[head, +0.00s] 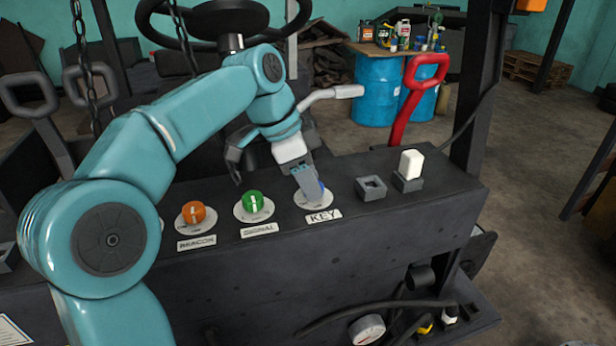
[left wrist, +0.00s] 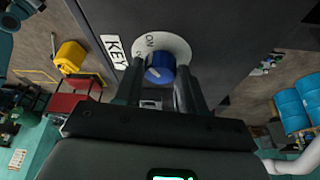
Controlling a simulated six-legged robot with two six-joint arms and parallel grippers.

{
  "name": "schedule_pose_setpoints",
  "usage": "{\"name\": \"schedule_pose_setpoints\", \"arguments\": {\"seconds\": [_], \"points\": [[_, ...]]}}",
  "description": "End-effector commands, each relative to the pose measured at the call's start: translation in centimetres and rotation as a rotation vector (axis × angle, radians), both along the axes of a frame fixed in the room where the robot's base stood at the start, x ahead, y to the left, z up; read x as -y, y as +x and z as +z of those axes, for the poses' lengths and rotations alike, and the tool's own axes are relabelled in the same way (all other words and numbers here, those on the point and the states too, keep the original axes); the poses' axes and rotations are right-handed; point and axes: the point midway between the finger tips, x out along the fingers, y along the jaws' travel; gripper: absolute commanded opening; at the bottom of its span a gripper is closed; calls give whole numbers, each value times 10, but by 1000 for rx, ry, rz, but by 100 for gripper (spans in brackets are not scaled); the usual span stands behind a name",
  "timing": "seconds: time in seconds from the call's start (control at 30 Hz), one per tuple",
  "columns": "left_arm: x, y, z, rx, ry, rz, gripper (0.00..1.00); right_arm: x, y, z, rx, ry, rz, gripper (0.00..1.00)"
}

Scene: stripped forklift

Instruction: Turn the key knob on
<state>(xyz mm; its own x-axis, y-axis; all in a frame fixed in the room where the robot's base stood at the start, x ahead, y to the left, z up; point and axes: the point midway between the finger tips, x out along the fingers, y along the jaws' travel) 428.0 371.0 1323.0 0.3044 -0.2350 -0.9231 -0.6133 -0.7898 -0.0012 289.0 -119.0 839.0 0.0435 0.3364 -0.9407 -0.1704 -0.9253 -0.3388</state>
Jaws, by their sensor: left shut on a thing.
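The key knob (left wrist: 160,68) is blue and sits on a round white plate (left wrist: 172,42) marked ON, beside the KEY label (left wrist: 116,52). In the left wrist view its pale mark does not clearly point at ON. In the head view the KEY label (head: 324,215) shows, and the knob is mostly hidden behind my left gripper (head: 309,186). That gripper comes down onto the knob from above, with one finger on each side, and is shut on it.
The orange BEACON knob (head: 194,213) and green SIGNAL knob (head: 254,203) are to the left on the dark panel. A grey socket (head: 371,187) and a white rocker (head: 411,164) are to the right. A red lever (head: 411,100) and the steering wheel (head: 225,18) stand behind.

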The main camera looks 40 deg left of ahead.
Motion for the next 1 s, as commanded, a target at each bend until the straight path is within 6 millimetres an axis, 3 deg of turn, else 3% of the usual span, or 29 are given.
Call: {"name": "schedule_pose_setpoints", "arguments": {"seconds": [0.77,0.8,0.83,1.0], "points": [[1,2,0,2,-3,-98,9,0,0,0,0,0,0,43],[1,1,0,2,-3,-98,53,0,0,0,0,0,0,43],[1,1,0,1,-3,-98,63,0,0,0,0,0,0,43],[1,1,0,1,-2,-96,66,0,0,0,0,0,0,43]]}}
